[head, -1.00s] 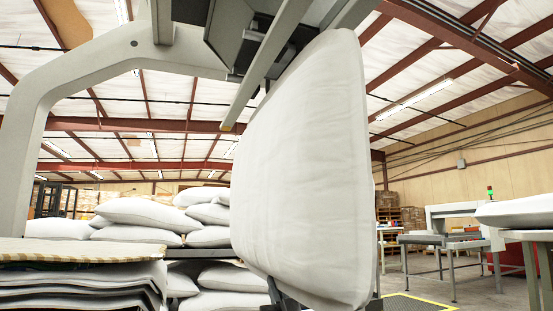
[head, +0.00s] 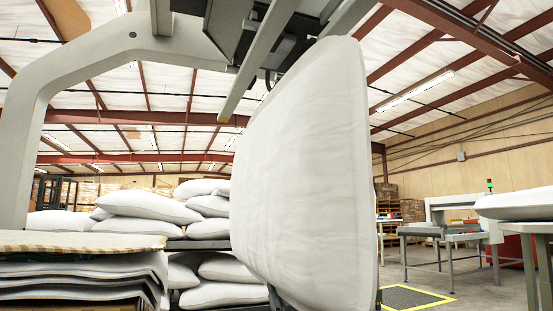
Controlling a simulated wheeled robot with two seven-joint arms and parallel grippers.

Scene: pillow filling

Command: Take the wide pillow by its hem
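The wide pillow (head: 305,170) is a large white pillow, upright and seen at an angle in the middle of the head view. It is plump, with a seam along its right edge. Its top is just below the overhead bars of a grey machine (head: 95,75), and part of its upper left side is behind a bar. Its bottom edge runs out of the picture, so the lower hem is hidden. I cannot make out either of my grippers. Small dark parts show beside the pillow's lower edges, but I cannot tell what they are.
Several white pillows (head: 150,206) are stacked on shelving behind at the left. A layered stack of fabric (head: 75,268) stands at the front left. At the right are a table edge (head: 520,227), a grey bench (head: 425,231) and a yellow-edged floor mat (head: 410,298).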

